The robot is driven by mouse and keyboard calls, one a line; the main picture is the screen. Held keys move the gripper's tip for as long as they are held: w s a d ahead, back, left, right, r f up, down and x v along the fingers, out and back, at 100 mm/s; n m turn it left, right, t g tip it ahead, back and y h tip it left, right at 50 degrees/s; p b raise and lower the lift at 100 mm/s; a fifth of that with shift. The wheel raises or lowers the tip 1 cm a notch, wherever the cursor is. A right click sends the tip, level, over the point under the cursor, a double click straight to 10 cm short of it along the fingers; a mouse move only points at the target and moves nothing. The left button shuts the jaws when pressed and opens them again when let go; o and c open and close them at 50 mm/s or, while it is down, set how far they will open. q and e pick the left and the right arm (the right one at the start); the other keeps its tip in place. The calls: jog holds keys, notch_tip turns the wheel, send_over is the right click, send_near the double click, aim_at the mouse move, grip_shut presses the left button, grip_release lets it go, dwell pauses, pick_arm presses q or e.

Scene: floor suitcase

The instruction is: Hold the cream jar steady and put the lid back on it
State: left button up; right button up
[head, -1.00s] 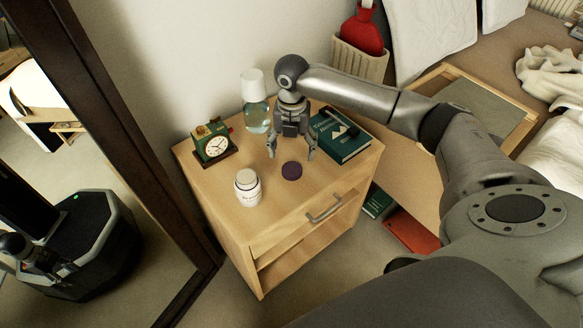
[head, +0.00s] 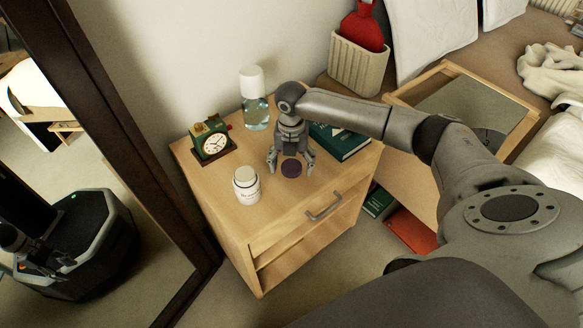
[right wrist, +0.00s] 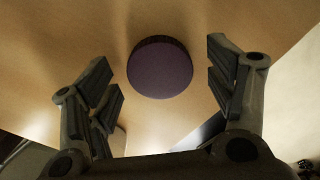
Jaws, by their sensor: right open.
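The white cream jar (head: 247,189) stands upright on the nightstand top, left of centre in the head view, with its label facing the front and a pale top. The dark purple round lid (head: 291,168) lies flat on the wood to the right of the jar, apart from it. My right gripper (head: 291,169) is open above the lid, with its fingers pointing down on both sides of it. In the right wrist view the lid (right wrist: 160,67) shows between the spread fingers, towards the upper edge. My left gripper is not in view, and nothing holds the jar.
On the nightstand (head: 230,215), a green clock (head: 210,141) stands at the left, a clear bottle with a white cap (head: 254,100) at the back, and a green book (head: 342,142) behind my right arm. A dark-framed mirror (head: 140,160) stands at the left. The front left top is bare.

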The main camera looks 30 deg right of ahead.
aim_at(291, 166)
jog(key=shift+c, duration=0.2)
jog(key=c, duration=0.8)
jog(key=shift+r, duration=0.35)
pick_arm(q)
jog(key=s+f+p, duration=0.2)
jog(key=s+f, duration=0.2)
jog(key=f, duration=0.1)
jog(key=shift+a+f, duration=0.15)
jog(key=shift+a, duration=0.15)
pick_arm(e)
notch_tip(291, 166, up, 9)
jog(key=shift+r, duration=0.2)
